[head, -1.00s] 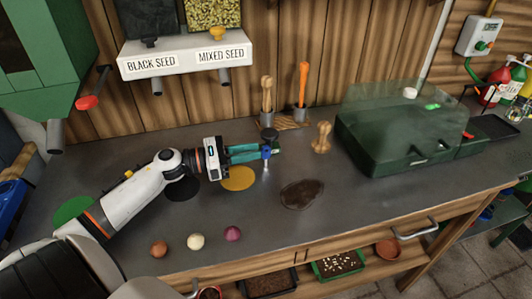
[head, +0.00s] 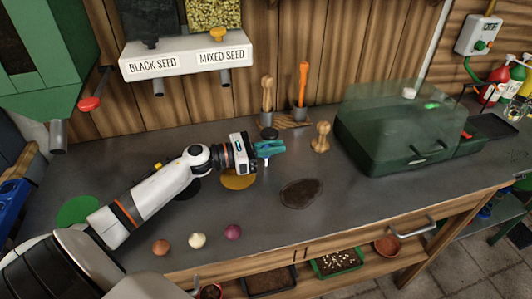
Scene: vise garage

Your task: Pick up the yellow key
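I cannot make out a yellow key in the head view. My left gripper (head: 270,148) has teal fingers and is over the back middle of the bench, beside a yellow disc (head: 238,180) that its wrist partly covers. The fingers are seen nearly end on, so whether they are apart or hold anything is unclear. My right gripper is out of view.
On the grey bench (head: 360,205) are a dark patch (head: 301,193), a wooden tool (head: 321,137) and a green transparent-lidded box (head: 400,135). Brown (head: 161,247), white (head: 197,240) and purple (head: 232,232) bulbs lie near the front edge. A seed dispenser (head: 185,57) hangs above.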

